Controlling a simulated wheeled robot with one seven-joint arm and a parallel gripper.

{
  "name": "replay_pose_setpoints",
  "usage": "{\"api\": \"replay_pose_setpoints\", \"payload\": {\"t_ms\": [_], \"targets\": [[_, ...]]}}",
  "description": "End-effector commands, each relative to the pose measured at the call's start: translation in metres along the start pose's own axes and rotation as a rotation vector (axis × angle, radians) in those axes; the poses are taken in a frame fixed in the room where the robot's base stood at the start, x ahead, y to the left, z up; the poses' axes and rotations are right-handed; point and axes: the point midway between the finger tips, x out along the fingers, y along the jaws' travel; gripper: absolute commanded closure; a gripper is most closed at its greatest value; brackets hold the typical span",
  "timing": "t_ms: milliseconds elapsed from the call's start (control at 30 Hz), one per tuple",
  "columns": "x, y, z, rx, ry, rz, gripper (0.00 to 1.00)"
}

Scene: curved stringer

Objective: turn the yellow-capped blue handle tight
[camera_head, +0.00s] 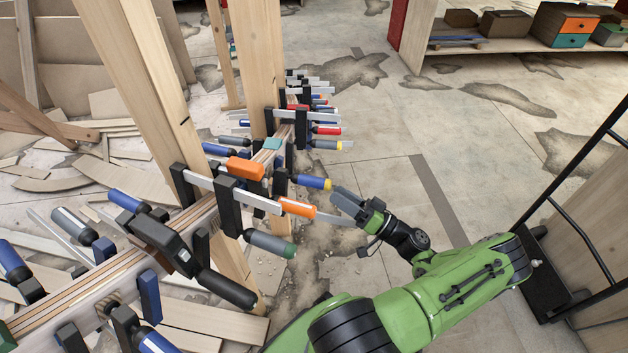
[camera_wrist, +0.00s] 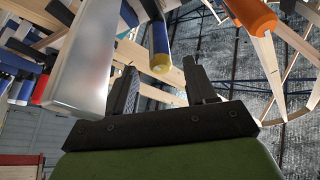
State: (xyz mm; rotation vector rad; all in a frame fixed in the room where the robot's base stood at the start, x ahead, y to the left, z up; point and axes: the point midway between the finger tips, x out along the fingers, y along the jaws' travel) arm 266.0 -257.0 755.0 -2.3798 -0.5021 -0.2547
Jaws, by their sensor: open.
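The blue handle with a yellow cap (camera_head: 313,182) sticks out to the right from a clamp on the curved stringer (camera_head: 190,215). In the wrist view the handle (camera_wrist: 159,38) hangs from the top, its yellow end facing me. My gripper (camera_head: 339,206) is open and empty, just right of and slightly below the yellow end in the head view. In the wrist view its two fingertips (camera_wrist: 160,70) stand to either side of the capped end. I cannot tell whether the end is between the tips or just beyond them. No contact shows.
An orange handle (camera_head: 297,208) and a grey, green-capped handle (camera_head: 269,243) sit close by, nearer on the stringer. A silver clamp bar (camera_wrist: 85,60) is close on the left in the wrist view. Wooden posts (camera_head: 253,75) flank the clamps. Floor right of the stringer is open.

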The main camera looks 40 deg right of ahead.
Motion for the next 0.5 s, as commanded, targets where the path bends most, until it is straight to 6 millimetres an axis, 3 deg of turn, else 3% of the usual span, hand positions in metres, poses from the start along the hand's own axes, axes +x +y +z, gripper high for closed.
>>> {"api": "replay_pose_setpoints", "payload": {"t_ms": [233, 500], "targets": [[0.058, 0.000, 0.002, 0.002, -0.003, -0.004, 0.44], [0.080, 0.001, 0.001, 0.001, -0.002, 0.001, 0.44]]}}
